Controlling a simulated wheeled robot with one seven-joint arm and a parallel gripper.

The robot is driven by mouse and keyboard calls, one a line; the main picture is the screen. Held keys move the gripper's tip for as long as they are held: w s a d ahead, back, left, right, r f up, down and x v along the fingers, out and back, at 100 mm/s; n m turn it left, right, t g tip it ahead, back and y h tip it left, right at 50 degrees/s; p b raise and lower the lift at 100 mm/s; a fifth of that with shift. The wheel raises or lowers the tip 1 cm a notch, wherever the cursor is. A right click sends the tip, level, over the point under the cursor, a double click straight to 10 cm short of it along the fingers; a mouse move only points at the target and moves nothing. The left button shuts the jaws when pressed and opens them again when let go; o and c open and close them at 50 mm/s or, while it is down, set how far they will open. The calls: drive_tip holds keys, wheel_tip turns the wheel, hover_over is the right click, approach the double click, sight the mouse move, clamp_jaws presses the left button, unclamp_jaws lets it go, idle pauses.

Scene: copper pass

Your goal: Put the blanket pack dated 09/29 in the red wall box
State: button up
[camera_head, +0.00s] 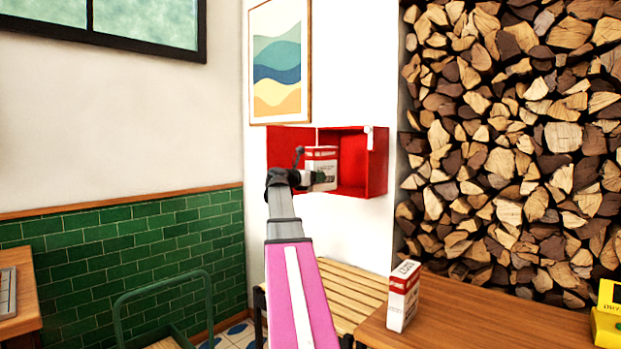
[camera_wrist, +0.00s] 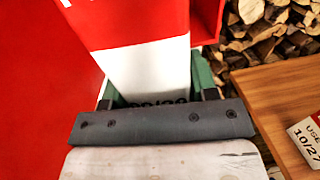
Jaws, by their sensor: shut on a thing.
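The red wall box (camera_head: 376,168) hangs on the white wall below a picture, its front open, with a red panel (camera_head: 284,140) at its left that looks like its door. My gripper (camera_head: 318,179) is shut on a white and red blanket pack (camera_head: 322,157), held upright at the box's opening. I cannot tell how far inside it is. In the wrist view, the pack (camera_wrist: 146,68) is between the green fingers; its date is partly hidden by the gripper and looks like 09/29. Another pack (camera_head: 403,296) stands on the wooden table; the wrist view shows 10/27 on it (camera_wrist: 304,142).
The wooden table (camera_head: 470,318) is at the lower right, with a yellow box (camera_head: 607,325) on its right end. A slatted bench (camera_head: 345,288) stands below the wall box. Stacked firewood (camera_head: 510,130) fills the right. A green-framed cart or chair (camera_head: 165,290) is at the lower left.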

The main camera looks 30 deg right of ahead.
drive_tip(key=shift+w+d+f, duration=0.3)
drive_tip(key=shift+w+d, duration=0.7)
drive_tip(key=shift+d, duration=2.5)
drive_tip(key=shift+w+d+f, duration=0.3)
drive_tip(key=shift+w+d, duration=0.75)
drive_tip(key=shift+d, duration=2.5)
drive_tip(key=shift+w+d+f, duration=0.3)
drive_tip(key=shift+w+d, duration=0.7)
drive_tip(key=shift+d, duration=2.5)
drive_tip(key=o, duration=1.4)
drive_tip(key=shift+a, duration=0.1)
drive_tip(key=a, duration=0.3)
drive_tip(key=s+a, duration=0.1)
drive_tip(key=a, duration=0.6)
drive_tip(key=shift+s+a, duration=0.25)
drive_tip(key=shift+s, duration=0.15)
